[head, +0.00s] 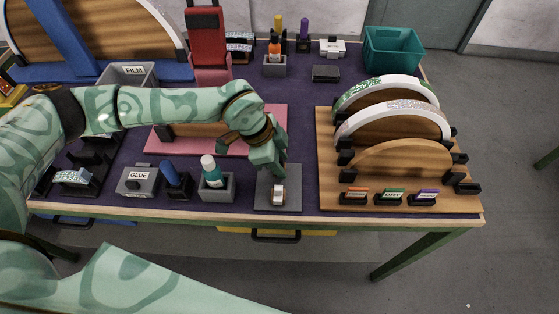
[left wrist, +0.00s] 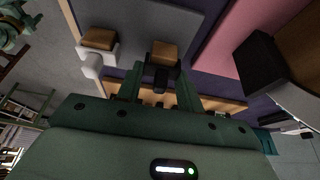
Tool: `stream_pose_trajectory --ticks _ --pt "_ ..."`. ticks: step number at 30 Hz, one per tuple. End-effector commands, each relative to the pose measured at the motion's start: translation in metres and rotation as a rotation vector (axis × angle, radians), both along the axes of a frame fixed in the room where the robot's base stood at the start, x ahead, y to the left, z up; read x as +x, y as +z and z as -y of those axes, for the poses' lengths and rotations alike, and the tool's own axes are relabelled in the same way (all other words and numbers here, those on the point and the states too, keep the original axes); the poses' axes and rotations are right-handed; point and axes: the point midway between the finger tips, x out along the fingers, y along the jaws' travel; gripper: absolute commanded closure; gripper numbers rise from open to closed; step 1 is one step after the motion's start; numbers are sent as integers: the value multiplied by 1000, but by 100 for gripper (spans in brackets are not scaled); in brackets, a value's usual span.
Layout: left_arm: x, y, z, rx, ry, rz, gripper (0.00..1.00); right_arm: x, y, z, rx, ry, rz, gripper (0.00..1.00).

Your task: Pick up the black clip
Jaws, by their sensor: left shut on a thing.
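The black clip (left wrist: 161,78), with a brown block (left wrist: 164,52) at its end, sits between the fingers of my left gripper (left wrist: 160,88) in the left wrist view. The gripper is shut on it. In the head view my left gripper (head: 272,166) is low over the grey plate (head: 263,203) near the table's front edge and hides the black clip. A white clip (left wrist: 92,62) with a brown top is beside the black one, apart from the gripper; it also shows in the head view (head: 278,199). My right gripper is out of view.
Left of the plate stands a grey holder (head: 221,190) with a teal bottle (head: 211,173). To the right is a wooden board (head: 333,138) with several arches and black clamps. A pink board (head: 281,118) lies behind my gripper. A teal bin (head: 391,51) stands at the back right.

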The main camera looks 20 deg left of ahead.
Motion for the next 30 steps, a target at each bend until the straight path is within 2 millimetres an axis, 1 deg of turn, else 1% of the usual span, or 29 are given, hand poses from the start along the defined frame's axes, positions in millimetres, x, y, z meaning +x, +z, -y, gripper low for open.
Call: stream_pose_trajectory --ticks 5,6,8,13,15,18,21,24,27,30 --pt "0 28 0 -1 0 5 84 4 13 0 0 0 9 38" --pt "-2 36 -1 -1 0 4 84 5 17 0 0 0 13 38" --pt "-13 49 -6 0 -1 3 84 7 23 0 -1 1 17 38" --pt "-47 93 -20 0 0 5 84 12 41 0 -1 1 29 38" --pt "-67 100 -28 1 0 1 84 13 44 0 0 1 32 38" --pt "-91 110 -38 1 -1 0 84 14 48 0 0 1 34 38" --pt "-108 117 -45 1 0 1 84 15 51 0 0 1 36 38" --pt "-121 123 -50 0 0 0 84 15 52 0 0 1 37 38" --pt "-127 128 -52 0 0 0 84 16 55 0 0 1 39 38" --pt "-130 136 -53 0 0 1 84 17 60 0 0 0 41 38"
